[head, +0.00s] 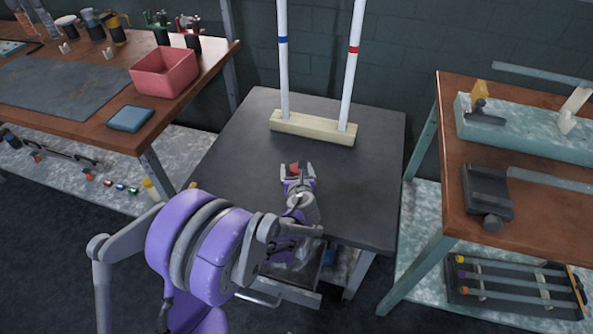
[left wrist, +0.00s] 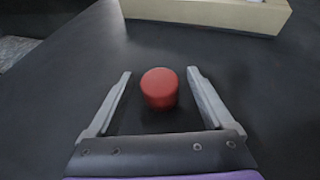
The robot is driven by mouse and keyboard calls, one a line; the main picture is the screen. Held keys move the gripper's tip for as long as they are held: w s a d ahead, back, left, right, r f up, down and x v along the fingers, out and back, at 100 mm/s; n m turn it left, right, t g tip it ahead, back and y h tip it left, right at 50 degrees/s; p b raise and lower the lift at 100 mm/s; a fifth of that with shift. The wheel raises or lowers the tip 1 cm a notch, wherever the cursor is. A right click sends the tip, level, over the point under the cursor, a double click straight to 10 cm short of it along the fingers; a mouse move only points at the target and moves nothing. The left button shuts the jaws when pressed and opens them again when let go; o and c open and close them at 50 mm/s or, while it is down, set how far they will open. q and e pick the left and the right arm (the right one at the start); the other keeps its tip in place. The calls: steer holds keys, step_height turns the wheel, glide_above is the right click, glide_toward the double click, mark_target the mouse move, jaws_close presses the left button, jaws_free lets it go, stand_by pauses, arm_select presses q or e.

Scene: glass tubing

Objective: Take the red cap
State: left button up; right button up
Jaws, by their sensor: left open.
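The red cap (left wrist: 159,90) is a short round cylinder on the dark tabletop. In the left wrist view it lies between the two open fingers of my left gripper (left wrist: 160,88), with a gap on each side. In the head view the cap (head: 294,168) shows as a small red patch at the fingertips of my left gripper (head: 297,170), partly hidden by it. My right gripper is not in view.
A pale wooden block (head: 312,128) holds two upright white tubes, one with a blue band (head: 283,40) and one with a red band (head: 353,49), behind the cap. The dark table (head: 375,180) is otherwise clear. Benches stand left and right.

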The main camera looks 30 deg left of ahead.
arm_select(q)
jaws_close()
step_height(320, 180, up, 10)
steer(key=p, duration=0.2)
steer(key=shift+p, duration=0.35)
stand_by(0.4)
